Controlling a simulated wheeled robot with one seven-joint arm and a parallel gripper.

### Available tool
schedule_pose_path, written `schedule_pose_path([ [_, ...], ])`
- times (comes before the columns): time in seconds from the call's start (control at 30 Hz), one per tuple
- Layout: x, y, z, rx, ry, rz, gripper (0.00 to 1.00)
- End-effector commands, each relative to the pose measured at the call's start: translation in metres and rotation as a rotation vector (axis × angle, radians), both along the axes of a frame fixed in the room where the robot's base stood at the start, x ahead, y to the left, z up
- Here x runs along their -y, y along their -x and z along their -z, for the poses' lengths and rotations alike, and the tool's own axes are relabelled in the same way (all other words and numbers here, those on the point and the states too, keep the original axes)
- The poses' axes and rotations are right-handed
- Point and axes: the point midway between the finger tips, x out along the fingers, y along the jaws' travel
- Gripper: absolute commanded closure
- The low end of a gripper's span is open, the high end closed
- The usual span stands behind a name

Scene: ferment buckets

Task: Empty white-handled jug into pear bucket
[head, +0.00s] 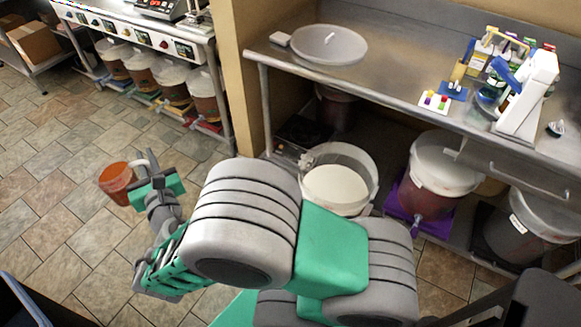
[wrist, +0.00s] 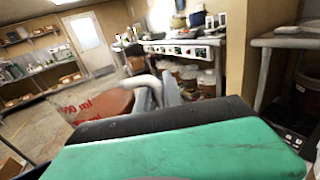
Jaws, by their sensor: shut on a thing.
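The jug (head: 117,184) holds orange-red contents and is out over the tiled floor at the left of the head view. The jug also shows in the wrist view (wrist: 98,110), with red markings on its side and a pale handle (wrist: 145,82). My gripper (head: 146,170) is shut on the handle; its fingers also show in the wrist view (wrist: 168,94). An open bucket (head: 340,208) with pale contents stands under the steel table, well to the right of the jug. No pear label is readable, so I cannot tell which bucket is the pear one.
A lidded bucket (head: 440,172) stands on a purple mat (head: 397,205), with another bucket (head: 525,232) to its right. A loose round lid (head: 328,45) lies on the steel table (head: 385,75). Several lidded buckets line the back-left bench. Floor around the jug is clear.

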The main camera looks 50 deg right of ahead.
Motion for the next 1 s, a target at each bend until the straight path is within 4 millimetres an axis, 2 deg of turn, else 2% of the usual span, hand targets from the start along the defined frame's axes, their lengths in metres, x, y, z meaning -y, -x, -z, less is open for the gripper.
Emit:
schedule_pose_path([
  [0.17,0.034,-0.007,0.027,0.002,0.0,0.082,1.0],
  [0.27,0.063,-0.011,0.043,0.003,-0.001,0.148,1.0],
  [0.57,0.169,-0.011,0.099,0.005,-0.001,0.379,1.0],
  [0.77,0.241,0.001,0.136,0.006,-0.001,0.529,1.0],
  [1.0,0.324,0.029,0.181,0.008,-0.001,0.7,1.0],
])
